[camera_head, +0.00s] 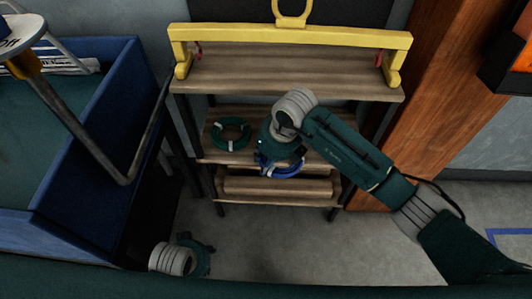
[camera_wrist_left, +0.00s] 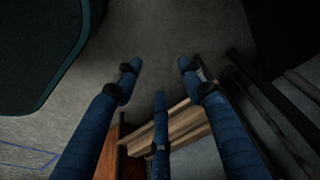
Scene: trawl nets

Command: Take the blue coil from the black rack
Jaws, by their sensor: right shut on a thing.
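The black rack (camera_head: 345,86) with wooden shelves stands in the middle of the head view. The blue coil (camera_head: 287,173) shows at the front of its middle shelf level, partly hidden by my right gripper. My right gripper (camera_head: 268,160) reaches in from the right and is shut on the blue coil. Whether the coil still touches the shelf cannot be told. My left gripper (camera_head: 203,252) is low, near the floor left of the rack. In the left wrist view my left gripper (camera_wrist_left: 160,75) has its blue fingers spread with nothing between them.
A green coil (camera_head: 230,134) lies on the middle shelf, left of my right gripper. A yellow bar (camera_head: 290,36) with a handle sits on the top shelf. A blue bin (camera_head: 115,100) stands left, a wooden post (camera_head: 420,90) right. Floor in front is clear.

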